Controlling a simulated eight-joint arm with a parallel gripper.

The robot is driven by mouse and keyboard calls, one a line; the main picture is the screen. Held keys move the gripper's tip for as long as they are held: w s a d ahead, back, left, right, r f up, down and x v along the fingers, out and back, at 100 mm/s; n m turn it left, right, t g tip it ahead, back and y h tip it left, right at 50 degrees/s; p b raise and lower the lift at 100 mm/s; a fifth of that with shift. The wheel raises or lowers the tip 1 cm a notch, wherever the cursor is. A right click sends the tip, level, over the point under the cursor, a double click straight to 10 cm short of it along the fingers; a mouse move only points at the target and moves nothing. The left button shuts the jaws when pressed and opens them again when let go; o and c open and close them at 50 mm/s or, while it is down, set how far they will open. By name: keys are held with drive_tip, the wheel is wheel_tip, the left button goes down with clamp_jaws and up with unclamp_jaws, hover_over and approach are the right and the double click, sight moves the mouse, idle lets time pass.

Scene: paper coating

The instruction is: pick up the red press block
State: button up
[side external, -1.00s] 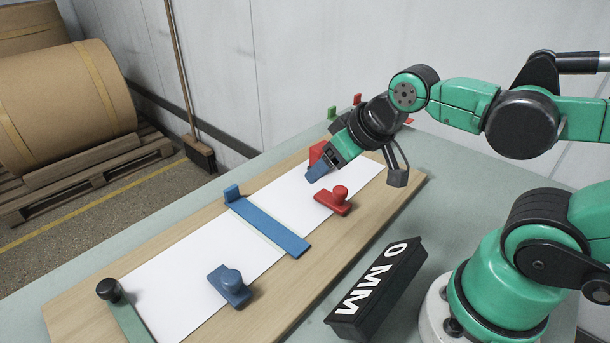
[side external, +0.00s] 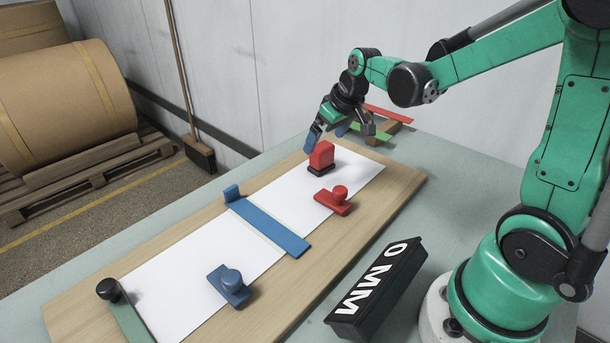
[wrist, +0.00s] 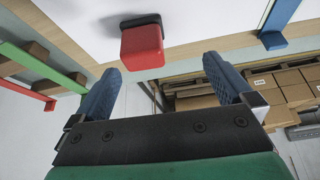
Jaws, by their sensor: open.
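A red block (side external: 321,155) on a black base stands upright on the far part of the white paper. It also shows in the wrist view (wrist: 142,46), just beyond the fingertips. In the wrist view my gripper (wrist: 162,66) is open and empty, and the red block is ahead of the gap, slightly left. I see no contact between them.
A blue bar (side external: 268,227) crosses the paper on the wooden board (side external: 408,187). A blue knobbed block (side external: 231,285) lies to the left, near a green bar (side external: 128,318). A black 0 MM box (side external: 378,290) stands in front. Red and green bars (side external: 388,113) lie behind.

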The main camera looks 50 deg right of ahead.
sight(326, 147)
drive_tip(key=shift+w+d+f, duration=0.25)
drive_tip(key=shift+d+f, duration=0.25)
drive_tip(key=shift+d, duration=0.1)
drive_tip(key=shift+w+d+f, duration=0.2)
drive_tip(key=shift+d+f, duration=0.3)
drive_tip(key=shift+d, duration=0.1)
drive_tip(key=shift+x, duration=2.75)
drive_tip(key=shift+a, duration=0.1)
drive_tip(key=c, duration=1.3)
wheel_tip(326, 147, up, 20)
